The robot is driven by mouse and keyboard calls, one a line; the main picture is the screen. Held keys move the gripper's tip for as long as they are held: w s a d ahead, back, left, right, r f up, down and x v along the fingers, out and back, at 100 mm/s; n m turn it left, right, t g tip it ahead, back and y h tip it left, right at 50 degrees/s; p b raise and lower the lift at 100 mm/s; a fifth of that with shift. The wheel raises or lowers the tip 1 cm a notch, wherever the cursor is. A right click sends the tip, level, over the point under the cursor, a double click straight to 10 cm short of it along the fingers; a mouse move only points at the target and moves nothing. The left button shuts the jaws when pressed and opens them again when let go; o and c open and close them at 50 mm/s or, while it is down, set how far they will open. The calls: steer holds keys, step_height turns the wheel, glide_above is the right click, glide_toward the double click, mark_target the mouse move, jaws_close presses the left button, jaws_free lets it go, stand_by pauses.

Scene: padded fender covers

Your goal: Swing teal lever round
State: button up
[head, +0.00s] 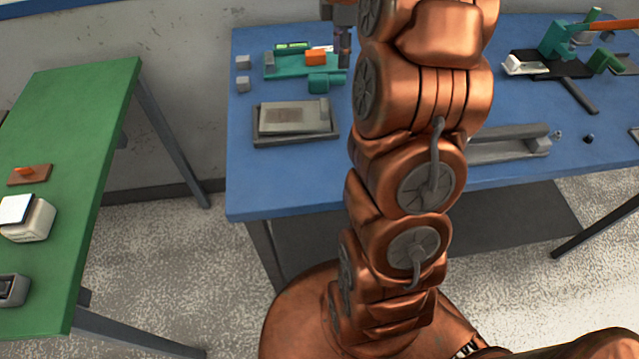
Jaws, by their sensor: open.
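No part is plainly a teal lever at this size. A teal upright part (557,40) stands on a black plate (540,62) at the back right of the blue table. A flat teal piece (283,70) and a teal block (327,83) lie at the back left of that table, near an orange block (315,57). My copper arm rises through the middle and leaves the top edge, hiding part of the table. My gripper is not visible.
The blue table (290,190) also carries a grey tray (296,138) and a long grey channel (500,148). A dark bar (578,96) juts forward from the black plate. A green table (75,130) stands at left with small items. Speckled floor lies between the tables.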

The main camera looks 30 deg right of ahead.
steer(key=shift+a+r, duration=0.1)
steer(key=shift+r, duration=1.15)
steer(key=s+a+r+m+p, duration=0.1)
steer(key=s+a+m, duration=0.2)
steer(key=s+a, duration=0.4)
steer(key=s+a+m+p, duration=0.15)
steer(key=s+a, duration=0.25)
steer(key=a, duration=0.5)
steer(key=s+a+f+m, duration=0.1)
steer(key=s+a+m, duration=0.2)
steer(key=s, duration=0.5)
steer(key=s+a+f+m+g, duration=0.1)
steer(key=s+a+f+m, duration=0.1)
steer(key=s+a+m, duration=0.2)
steer(key=shift+s+a+f+g+p, duration=0.2)
steer(key=shift+s+a+g+p, duration=0.15)
steer(key=shift+s, duration=1.55)
